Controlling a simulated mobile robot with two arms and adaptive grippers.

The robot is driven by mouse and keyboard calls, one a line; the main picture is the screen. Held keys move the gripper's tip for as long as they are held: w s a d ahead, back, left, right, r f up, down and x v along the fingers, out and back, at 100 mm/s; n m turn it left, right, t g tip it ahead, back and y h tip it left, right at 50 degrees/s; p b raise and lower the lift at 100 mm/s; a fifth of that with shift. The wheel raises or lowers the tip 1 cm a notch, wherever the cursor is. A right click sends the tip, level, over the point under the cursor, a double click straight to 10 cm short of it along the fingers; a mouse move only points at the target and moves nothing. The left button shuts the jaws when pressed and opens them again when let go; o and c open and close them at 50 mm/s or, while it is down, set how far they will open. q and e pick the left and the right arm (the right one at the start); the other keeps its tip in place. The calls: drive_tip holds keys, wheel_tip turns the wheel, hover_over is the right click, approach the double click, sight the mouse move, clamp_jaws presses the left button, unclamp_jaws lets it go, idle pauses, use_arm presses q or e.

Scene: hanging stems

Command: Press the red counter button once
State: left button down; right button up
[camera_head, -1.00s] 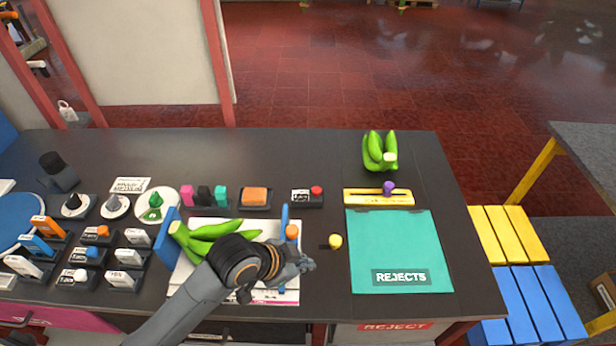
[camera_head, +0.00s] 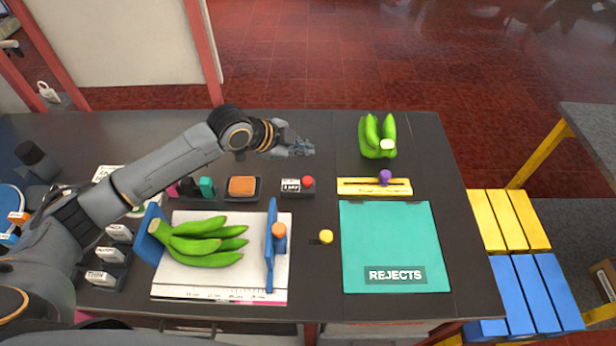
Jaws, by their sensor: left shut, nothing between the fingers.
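The red counter button (camera_head: 308,181) sits on the right end of a small black counter box (camera_head: 292,190) with a white display, at the middle of the dark table. My left gripper (camera_head: 303,148) is shut and empty. In the picture it is above the counter box, apart from the red button, and its fingers point right. How high it is over the table is hard to tell. My right gripper is not in view.
Green bananas (camera_head: 200,240) lie on a white board with blue end plates. A yellow knob (camera_head: 326,237) and the teal REJECTS mat (camera_head: 395,235) are to the right. More bananas (camera_head: 378,137) stand at the back. An orange sponge-like block (camera_head: 242,186) is left of the counter.

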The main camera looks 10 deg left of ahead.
use_arm(q)
drive_tip(key=b, duration=0.7)
hover_over(305, 182)
wheel_tip(305, 182, down, 7)
drive_tip(key=shift+f+b, duration=0.3)
drive_tip(key=shift+f, duration=0.65)
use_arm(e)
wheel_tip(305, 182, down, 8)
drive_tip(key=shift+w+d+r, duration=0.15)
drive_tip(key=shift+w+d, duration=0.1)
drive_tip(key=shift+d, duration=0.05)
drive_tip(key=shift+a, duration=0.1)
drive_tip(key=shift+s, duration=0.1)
use_arm(q)
drive_tip(key=shift+f, duration=0.15)
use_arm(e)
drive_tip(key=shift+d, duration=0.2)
use_arm(q)
drive_tip(key=shift+f, duration=0.3)
